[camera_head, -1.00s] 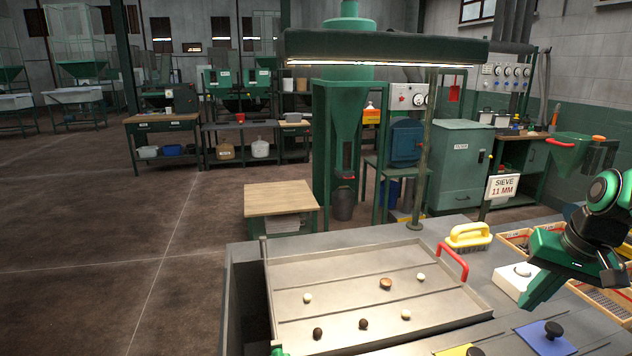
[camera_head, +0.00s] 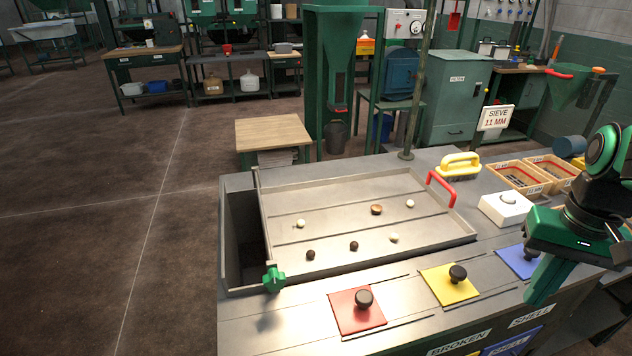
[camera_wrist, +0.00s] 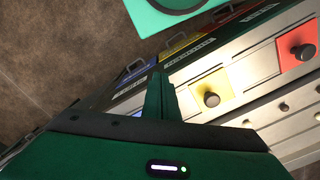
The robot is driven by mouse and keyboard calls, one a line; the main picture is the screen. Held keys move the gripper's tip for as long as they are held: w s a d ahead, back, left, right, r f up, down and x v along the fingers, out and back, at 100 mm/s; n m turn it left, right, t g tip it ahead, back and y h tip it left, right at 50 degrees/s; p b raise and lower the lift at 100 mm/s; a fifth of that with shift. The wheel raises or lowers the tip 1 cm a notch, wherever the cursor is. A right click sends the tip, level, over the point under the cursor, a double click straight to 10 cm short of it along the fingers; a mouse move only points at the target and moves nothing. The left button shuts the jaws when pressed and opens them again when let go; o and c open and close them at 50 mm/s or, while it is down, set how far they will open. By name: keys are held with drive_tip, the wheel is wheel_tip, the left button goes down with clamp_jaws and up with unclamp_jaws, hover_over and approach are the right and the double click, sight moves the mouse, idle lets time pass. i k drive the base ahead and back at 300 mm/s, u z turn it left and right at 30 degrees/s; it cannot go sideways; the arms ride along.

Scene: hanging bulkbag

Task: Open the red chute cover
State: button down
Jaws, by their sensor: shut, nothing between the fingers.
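The red chute cover (camera_head: 346,318) is a flat red plate with a black knob (camera_head: 364,299), lying on the grey bench top in front of the tray. It also shows in the wrist view at the upper right (camera_wrist: 288,62). My gripper (camera_head: 537,290) is at the right side of the bench, above the blue cover (camera_head: 516,262) and well to the right of the red one. Its fingers are shut together and empty, and they show in the wrist view (camera_wrist: 160,82) beside the yellow cover.
A yellow cover (camera_head: 441,293) with a black knob lies between the red and blue covers. A shallow tray (camera_head: 345,240) with several small nuts and a red handle (camera_head: 441,187) stands behind. A white box (camera_head: 497,215) and wooden bins (camera_head: 515,185) are at the right.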

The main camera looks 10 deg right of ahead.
sight(357, 309)
drive_tip(key=k, duration=1.25)
drive_tip(key=u, duration=0.1)
drive_tip(key=i, duration=0.75)
drive_tip(key=u, duration=0.15)
